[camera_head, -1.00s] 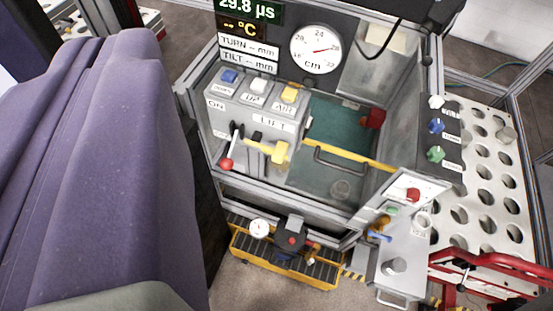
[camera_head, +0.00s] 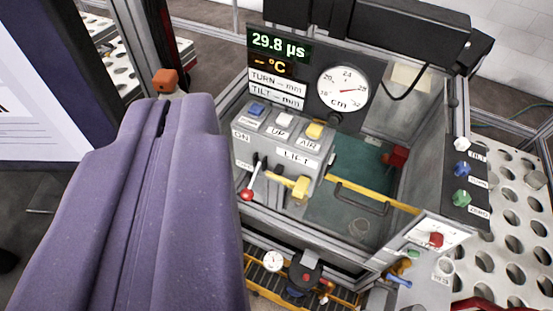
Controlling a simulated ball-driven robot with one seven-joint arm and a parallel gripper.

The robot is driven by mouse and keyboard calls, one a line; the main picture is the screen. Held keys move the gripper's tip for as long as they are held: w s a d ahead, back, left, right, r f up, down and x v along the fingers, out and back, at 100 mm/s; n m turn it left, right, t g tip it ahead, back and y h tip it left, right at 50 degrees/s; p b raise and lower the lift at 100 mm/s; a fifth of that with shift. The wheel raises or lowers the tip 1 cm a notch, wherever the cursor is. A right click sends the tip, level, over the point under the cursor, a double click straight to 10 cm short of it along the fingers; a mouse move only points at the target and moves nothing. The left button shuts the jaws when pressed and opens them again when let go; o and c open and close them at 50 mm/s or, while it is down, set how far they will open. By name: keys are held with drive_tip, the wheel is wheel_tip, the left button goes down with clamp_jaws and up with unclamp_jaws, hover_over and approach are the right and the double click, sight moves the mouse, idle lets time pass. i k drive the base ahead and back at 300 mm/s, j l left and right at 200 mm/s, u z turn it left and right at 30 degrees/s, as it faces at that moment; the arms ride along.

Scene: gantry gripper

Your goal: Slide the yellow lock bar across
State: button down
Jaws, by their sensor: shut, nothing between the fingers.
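The yellow lock bar (camera_head: 279,180) juts out level at the front of the grey control box, below the LIFT label, with a yellow block (camera_head: 300,187) at its right end. A longer thin yellow strip (camera_head: 375,194) runs along the green hatch to the right. My gripper (camera_head: 163,117), large and purple at the left of the view, is shut, with only a narrow dark slit at its far end. It holds nothing and appears well left of the bar. It hides the floor and part of the machine's left side.
A red-knobbed lever (camera_head: 247,194) stands just left of the bar. Blue, white and yellow buttons (camera_head: 314,130) sit above it. A black handle (camera_head: 358,200) lies on the hatch. Coloured knobs (camera_head: 461,170) and a perforated plate (camera_head: 520,205) are at the right. Frame posts border the machine.

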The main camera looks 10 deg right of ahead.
sight(301, 187)
drive_tip(key=i+l, duration=0.3)
drive_tip(key=l, duration=0.15)
drive_tip(key=i+l, duration=0.3)
drive_tip(key=l, duration=0.15)
